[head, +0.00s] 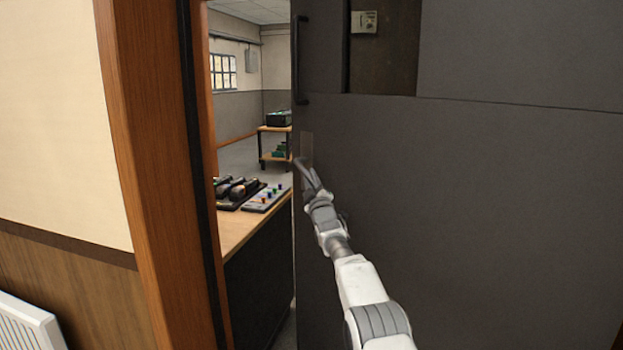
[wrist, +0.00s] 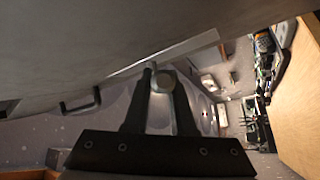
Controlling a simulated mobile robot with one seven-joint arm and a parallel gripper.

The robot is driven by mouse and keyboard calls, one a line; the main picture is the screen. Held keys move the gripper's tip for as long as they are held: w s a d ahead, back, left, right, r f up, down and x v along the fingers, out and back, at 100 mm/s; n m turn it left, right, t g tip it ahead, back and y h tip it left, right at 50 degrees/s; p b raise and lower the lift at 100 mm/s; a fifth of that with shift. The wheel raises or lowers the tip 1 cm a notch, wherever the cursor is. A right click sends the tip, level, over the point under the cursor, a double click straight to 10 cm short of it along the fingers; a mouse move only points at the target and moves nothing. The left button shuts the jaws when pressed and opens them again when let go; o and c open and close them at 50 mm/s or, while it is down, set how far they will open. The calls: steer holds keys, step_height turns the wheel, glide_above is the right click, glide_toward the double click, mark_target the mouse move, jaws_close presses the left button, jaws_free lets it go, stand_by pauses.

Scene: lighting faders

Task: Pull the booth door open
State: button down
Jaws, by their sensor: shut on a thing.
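The booth door (head: 480,200) is a large dark grey panel, standing ajar with a gap along its left edge. It also fills the top left of the wrist view (wrist: 90,45). My gripper (head: 302,170) is at the door's left edge, just below a small plate (head: 307,147). In the wrist view my gripper (wrist: 161,85) has its two dark fingers closed around a round-ended grey piece (wrist: 162,80), which looks like the door's handle. How that piece joins the door is hidden. A black vertical pull bar (head: 301,60) is higher on the door.
The wooden door frame (head: 145,150) stands left of the gap. Through the gap I see a desk (head: 245,225) with control panels, and a shelf cart (head: 275,140) farther back. A white radiator (head: 30,325) is at the lower left.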

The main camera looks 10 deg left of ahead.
steer(key=shift+a+f, duration=0.15)
steer(key=shift+f, duration=0.2)
steer(key=c, duration=0.8)
jaws_free()
steer(key=shift+o, duration=0.2)
steer(key=shift+h, duration=0.3)
steer(key=shift+s+f+b, duration=0.1)
steer(key=shift+s+b, duration=0.05)
steer(key=shift+b, duration=0.15)
steer(key=v, duration=1.7)
